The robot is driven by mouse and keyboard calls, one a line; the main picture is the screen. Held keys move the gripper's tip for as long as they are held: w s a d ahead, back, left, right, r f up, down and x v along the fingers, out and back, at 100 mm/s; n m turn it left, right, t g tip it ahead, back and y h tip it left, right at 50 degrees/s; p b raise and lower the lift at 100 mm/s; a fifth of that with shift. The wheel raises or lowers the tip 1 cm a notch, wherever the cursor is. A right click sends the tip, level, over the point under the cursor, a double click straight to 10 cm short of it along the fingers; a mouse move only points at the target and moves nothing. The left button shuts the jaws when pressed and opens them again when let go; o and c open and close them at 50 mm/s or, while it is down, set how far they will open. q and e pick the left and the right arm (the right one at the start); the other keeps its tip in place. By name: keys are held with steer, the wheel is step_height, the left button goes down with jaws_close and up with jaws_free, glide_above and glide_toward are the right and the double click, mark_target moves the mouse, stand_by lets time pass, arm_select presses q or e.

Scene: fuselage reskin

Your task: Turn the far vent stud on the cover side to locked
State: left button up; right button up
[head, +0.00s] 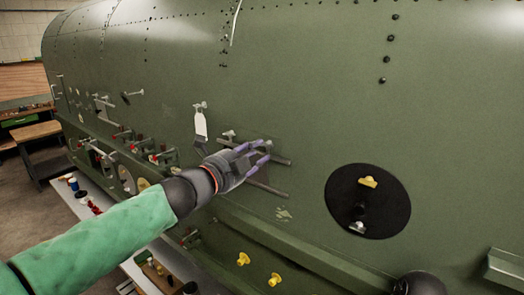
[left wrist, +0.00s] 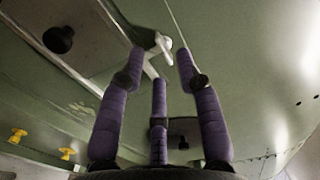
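My left gripper (head: 266,152) has purple fingers and is at the green fuselage skin, by two dark strips. In the left wrist view its fingers (left wrist: 163,58) stand apart around a pale wing-shaped stud (left wrist: 163,46) at the end of a strip. I cannot tell if any finger touches it. In the head view the fingers partly cover this spot. Another small stud (head: 229,134) sits just left of the hand at the upper strip. No label shows which stud is the vent stud or its locked position.
A black round panel (head: 398,205) to the right bears a yellow wing stud (head: 368,181) and a silver one (head: 357,227). A white tag (head: 201,125) hangs left of the hand. Yellow studs (head: 243,259) sit on the lower ledge. A bench (head: 40,131) stands far left.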

arm_select(q)
steer(key=v, duration=0.8)
steer(key=shift+s, duration=0.2)
steer(key=shift+a+f, duration=0.1)
steer(key=shift+a, duration=0.05)
